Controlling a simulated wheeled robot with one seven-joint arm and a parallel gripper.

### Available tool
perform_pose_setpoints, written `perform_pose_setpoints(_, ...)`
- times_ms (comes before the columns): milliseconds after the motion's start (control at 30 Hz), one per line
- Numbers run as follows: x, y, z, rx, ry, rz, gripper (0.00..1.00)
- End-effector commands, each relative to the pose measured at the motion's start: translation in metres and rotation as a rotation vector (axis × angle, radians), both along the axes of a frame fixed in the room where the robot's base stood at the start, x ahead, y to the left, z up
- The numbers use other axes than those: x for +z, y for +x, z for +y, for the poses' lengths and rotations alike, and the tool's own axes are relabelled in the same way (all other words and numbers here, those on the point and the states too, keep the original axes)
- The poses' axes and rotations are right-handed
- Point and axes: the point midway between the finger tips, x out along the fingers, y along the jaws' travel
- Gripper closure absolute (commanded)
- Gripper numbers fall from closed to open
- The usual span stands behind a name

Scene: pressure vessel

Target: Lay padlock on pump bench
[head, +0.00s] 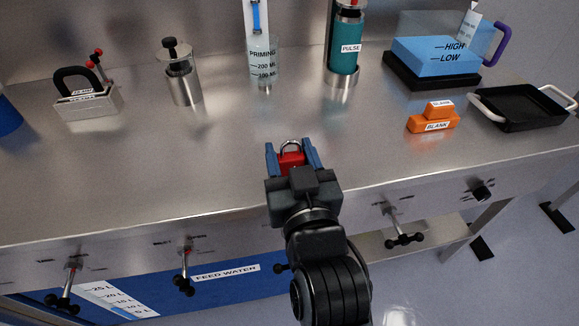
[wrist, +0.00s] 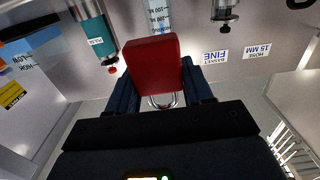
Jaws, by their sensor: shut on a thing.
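The red padlock (head: 291,158) with a silver shackle is between the blue fingers of my gripper (head: 291,156). My gripper is shut on it, over the front part of the steel pump bench (head: 205,150). In the wrist view the padlock (wrist: 153,62) shows its red body, with the shackle towards the gripper's palm. Whether the padlock touches the bench top or is just above it, I cannot tell.
Orange blocks marked BLANK (head: 433,119) and a black tray (head: 518,107) are at right. A PRIMING cylinder (head: 263,65), a teal PULSE cylinder (head: 344,50), a steel canister (head: 182,82) and a labelled holder (head: 86,103) stand behind. The bench's left front is clear.

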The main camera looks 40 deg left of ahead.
Motion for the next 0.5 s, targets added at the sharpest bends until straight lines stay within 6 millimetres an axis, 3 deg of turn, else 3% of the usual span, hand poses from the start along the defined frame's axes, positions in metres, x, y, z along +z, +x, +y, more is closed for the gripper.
perform_pose_setpoints(300, -0.033, 0.0, 0.002, 0.0, -0.001, 0.002, 0.88)
perform_pose_setpoints(500, -0.037, 0.0, 0.002, -0.001, 0.002, -0.001, 0.88)
